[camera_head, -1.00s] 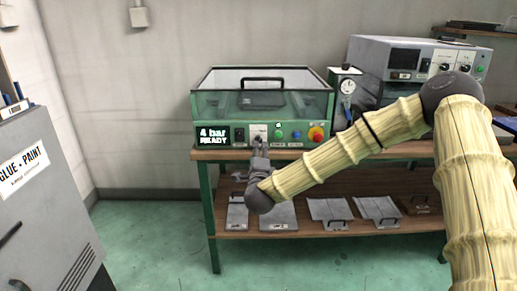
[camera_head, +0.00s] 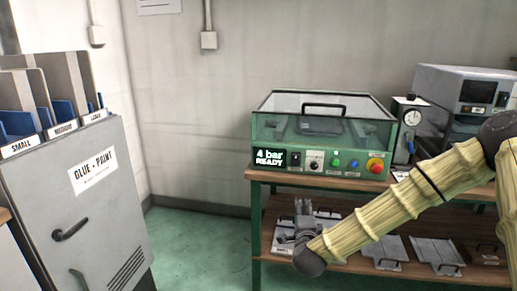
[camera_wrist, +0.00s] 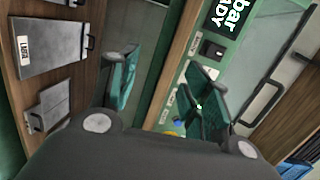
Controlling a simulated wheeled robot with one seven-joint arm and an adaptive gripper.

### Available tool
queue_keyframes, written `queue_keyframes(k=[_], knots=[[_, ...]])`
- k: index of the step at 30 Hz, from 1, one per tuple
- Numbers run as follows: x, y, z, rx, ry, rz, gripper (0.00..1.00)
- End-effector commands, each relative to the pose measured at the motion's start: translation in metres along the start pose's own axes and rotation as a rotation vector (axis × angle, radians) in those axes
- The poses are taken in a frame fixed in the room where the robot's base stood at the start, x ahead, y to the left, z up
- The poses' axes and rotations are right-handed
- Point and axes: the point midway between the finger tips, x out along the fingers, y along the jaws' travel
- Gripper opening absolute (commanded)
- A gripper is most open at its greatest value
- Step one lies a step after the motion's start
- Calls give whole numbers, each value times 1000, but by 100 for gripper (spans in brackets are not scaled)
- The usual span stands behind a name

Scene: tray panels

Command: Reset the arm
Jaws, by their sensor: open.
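My gripper (camera_head: 303,207) is open and empty in front of the bench, just below and left of the green machine's front panel. In the wrist view its two fingers (camera_wrist: 160,85) stand wide apart with nothing between them. The green machine (camera_head: 262,133) has a closed clear lid with a black handle. Its display (camera_head: 270,158) reads "4 bar READY". Its panel has a knob (camera_head: 315,161), green and blue buttons and a red stop button (camera_head: 376,165).
A grey glue and paint cabinet (camera_head: 60,200) stands at left, with blue-and-grey bins (camera_head: 62,108) on top. The wooden bench (camera_head: 262,175) has a lower shelf with several grey panels (camera_head: 383,252). A gauge unit (camera_head: 409,125) and a grey instrument (camera_head: 450,88) stand at right. Green floor between cabinet and bench is clear.

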Motion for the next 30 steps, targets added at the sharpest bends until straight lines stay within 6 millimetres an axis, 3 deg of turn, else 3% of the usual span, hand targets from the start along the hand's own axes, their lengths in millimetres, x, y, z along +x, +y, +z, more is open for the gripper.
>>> queue_keyframes(k=[1,6,14,18,24,30], knots=[[-11,30,10,-64,-41,52,48],[-51,118,30,-276,-176,211,48],[-135,242,36,-591,-408,447,48],[-190,300,26,-756,-547,572,48],[-279,368,-4,-980,-766,749,48],[-358,408,-42,-1158,-975,898,48]])
